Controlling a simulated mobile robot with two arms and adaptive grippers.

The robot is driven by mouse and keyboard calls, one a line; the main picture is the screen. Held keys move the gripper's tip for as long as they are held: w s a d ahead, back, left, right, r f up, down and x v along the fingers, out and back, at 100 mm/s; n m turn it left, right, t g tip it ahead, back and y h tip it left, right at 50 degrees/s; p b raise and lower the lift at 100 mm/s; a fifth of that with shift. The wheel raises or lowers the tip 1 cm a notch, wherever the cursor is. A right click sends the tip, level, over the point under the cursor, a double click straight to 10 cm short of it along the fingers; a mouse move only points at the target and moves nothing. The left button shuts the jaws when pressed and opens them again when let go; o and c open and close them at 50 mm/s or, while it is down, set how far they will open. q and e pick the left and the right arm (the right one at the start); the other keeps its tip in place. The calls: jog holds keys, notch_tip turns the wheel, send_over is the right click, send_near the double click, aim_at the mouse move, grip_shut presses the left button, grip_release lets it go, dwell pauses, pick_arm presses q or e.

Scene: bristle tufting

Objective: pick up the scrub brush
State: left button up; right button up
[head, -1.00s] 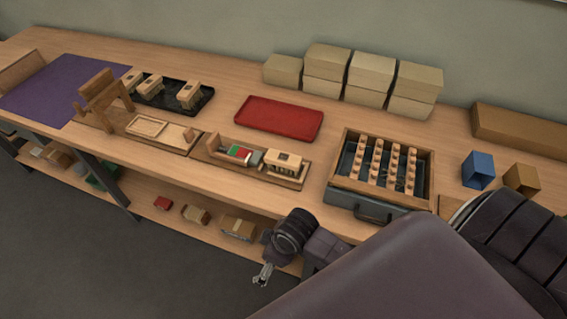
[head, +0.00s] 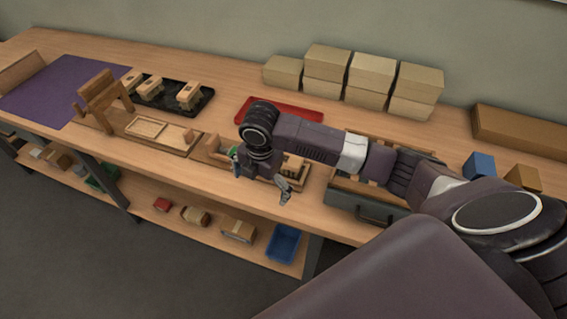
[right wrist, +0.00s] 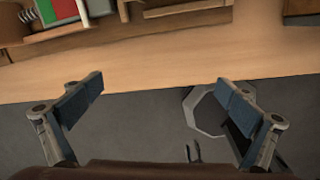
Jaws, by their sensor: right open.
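A light wooden brush block with bristles, which looks like the scrub brush (head: 296,167), sits at the right end of a wooden holder on the bench, partly hidden behind my right arm and gripper. My right gripper (head: 262,182) is open and empty, near the bench's front edge in front of the holder. In the right wrist view its two fingers (right wrist: 160,101) are wide apart, with only bench edge and floor between them. Several similar wooden blocks (head: 189,95) stand on a black tray (head: 205,105) farther left. My left gripper is out of view.
A red tray (head: 300,108) lies behind my arm. A drawer box (head: 345,205) is to the right, partly covered by my arm. A wooden press (head: 100,90) stands at left. Cream boxes (head: 373,70) are stacked at the back. A blue bin (head: 285,243) is on the lower shelf.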

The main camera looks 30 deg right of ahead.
notch_tip(320, 180, up, 6)
jog(key=n+h, duration=0.1)
jog(key=n, duration=0.1)
send_over(292, 164)
jog(key=w+a, duration=0.2)
jog(key=w, duration=0.1)
jog(key=shift+s+a+g, duration=0.1)
jog(key=shift+a+g, duration=0.05)
jog(key=shift+g, duration=0.15)
jog(key=shift+d, duration=0.25)
jog(key=f, duration=0.2)
jog(key=f+p, duration=0.1)
jog(key=f, duration=0.1)
jog(key=d+f, duration=0.1)
jog(key=f, duration=0.2)
jog(key=shift+p, duration=0.4)
jog(key=shift+f, duration=0.2)
jog(key=shift+w, duration=0.2)
jog(key=shift+c, duration=0.6)
jog(key=c, duration=1.3)
jog(key=shift+r, duration=0.1)
